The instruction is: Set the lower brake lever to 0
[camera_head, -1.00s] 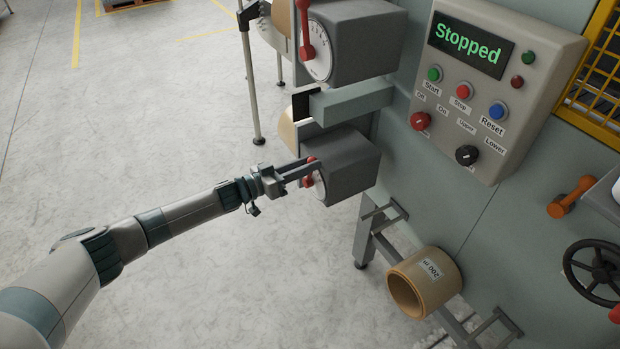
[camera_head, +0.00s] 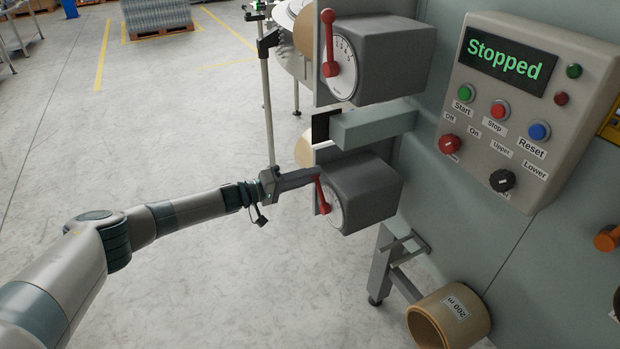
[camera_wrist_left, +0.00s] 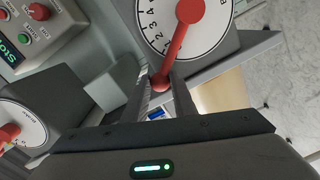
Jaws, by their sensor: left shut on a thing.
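The lower brake box (camera_head: 365,190) is a grey box with a round white dial (camera_head: 335,212) and a red lever (camera_head: 323,198). My left gripper (camera_head: 317,178) is shut on the lever's knob end, at the upper end of the lever. In the left wrist view the red knob (camera_wrist_left: 159,82) sits between the two fingers, and the lever runs from its hub across the white dial (camera_wrist_left: 205,35). The lever lies near the low-number end of the scale; the exact number under it cannot be read. My right gripper is not in view.
The upper brake box (camera_head: 385,60) with its own red lever (camera_head: 328,45) stands above. A grey-green beam (camera_head: 375,127) juts out between the boxes. The control panel (camera_head: 530,110) reads "Stopped". A cardboard roll (camera_head: 450,318) is below right.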

